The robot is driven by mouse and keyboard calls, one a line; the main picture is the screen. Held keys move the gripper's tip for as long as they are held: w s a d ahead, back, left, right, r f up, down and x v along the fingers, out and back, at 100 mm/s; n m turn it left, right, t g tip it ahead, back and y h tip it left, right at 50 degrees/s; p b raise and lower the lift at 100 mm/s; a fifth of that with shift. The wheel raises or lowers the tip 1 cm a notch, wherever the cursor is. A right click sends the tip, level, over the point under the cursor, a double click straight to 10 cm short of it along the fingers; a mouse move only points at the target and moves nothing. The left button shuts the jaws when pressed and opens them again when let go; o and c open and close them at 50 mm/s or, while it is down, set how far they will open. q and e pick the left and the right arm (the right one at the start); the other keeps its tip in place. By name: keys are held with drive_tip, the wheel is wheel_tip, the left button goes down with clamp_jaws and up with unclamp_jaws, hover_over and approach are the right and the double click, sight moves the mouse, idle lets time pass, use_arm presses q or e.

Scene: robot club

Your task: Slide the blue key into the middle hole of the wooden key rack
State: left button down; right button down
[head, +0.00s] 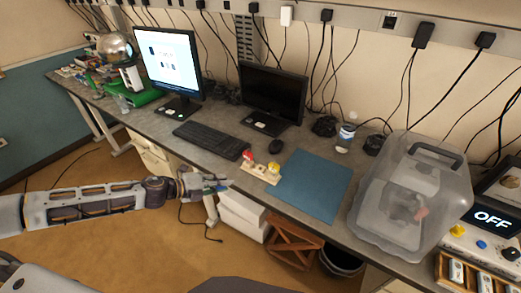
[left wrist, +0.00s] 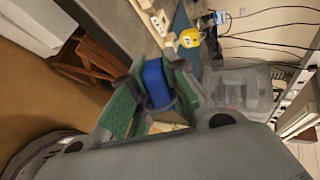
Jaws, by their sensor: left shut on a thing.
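The wooden key rack (head: 260,175) lies near the front edge of the desk. A red key (head: 247,156) is at its left end and a yellow key (head: 273,167) at its right end. The middle spot between them holds no key. My left gripper (head: 217,186) is just left of the rack, out by the desk's front edge. In the left wrist view the gripper's green-padded fingers are shut on the blue key (left wrist: 156,82). The rack (left wrist: 152,17) and the yellow key (left wrist: 189,38) show beyond it. The key's lower end is partly hidden by the fingers. My right gripper is out of view.
A blue mat (head: 312,186) lies right of the rack, with a grey translucent bin (head: 410,205) farther right. A keyboard (head: 211,139) and mouse (head: 276,147) are behind the rack. White drawers (head: 240,212) and a wooden crate (head: 291,245) stand below the desk edge.

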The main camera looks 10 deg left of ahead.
use_arm(q)
drive_tip(key=shift+r+m+g, duration=0.3)
drive_tip(key=shift+r+m, duration=0.05)
drive_tip(key=shift+m, duration=0.05)
drive_tip(key=shift+d+r+g, duration=0.15)
drive_tip(key=shift+d+g, duration=0.05)
drive_tip(key=shift+g, duration=0.1)
